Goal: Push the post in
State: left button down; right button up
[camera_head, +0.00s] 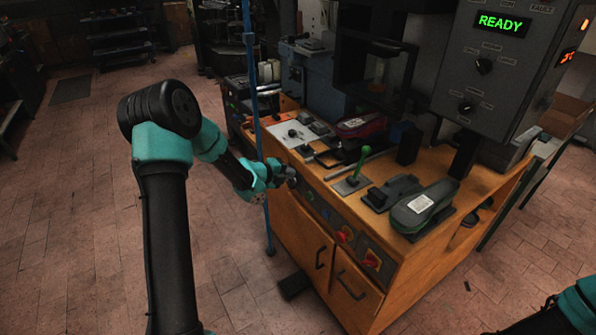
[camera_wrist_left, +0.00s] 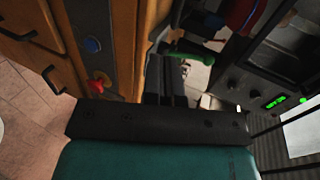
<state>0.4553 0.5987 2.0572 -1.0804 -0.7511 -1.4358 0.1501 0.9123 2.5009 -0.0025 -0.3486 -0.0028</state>
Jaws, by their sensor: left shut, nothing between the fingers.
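Which part is the post is not plain. A green-handled lever (camera_head: 359,163) stands upright on a small plate on the wooden bench (camera_head: 300,215). A grey rod (camera_head: 346,168) lies beside it. My left gripper (camera_head: 289,174) is shut and empty near the bench's left front edge, to the left of the lever and apart from it. In the left wrist view the closed black fingers (camera_wrist_left: 166,75) point toward the bench, with the green handle (camera_wrist_left: 190,55) beyond their tips. My right gripper is out of view; only part of my right arm shows at the bottom right.
A blue upright pole (camera_head: 257,120) stands close behind my left gripper. A grey-green shoe-shaped piece (camera_head: 423,207) and a dark red one (camera_head: 361,126) lie on top. The control box (camera_head: 500,50) reads READY.

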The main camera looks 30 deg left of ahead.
aim_at(316, 175)
pick_arm(q)
jog(key=x, duration=0.4)
jog(key=r+x, duration=0.1)
jog(key=x, duration=0.3)
jog(key=r+x, duration=0.1)
jog(key=x, duration=0.3)
jog(key=shift+w+d+f, duration=0.15)
jog(key=shift+w+d, duration=0.1)
jog(key=shift+w, duration=0.3)
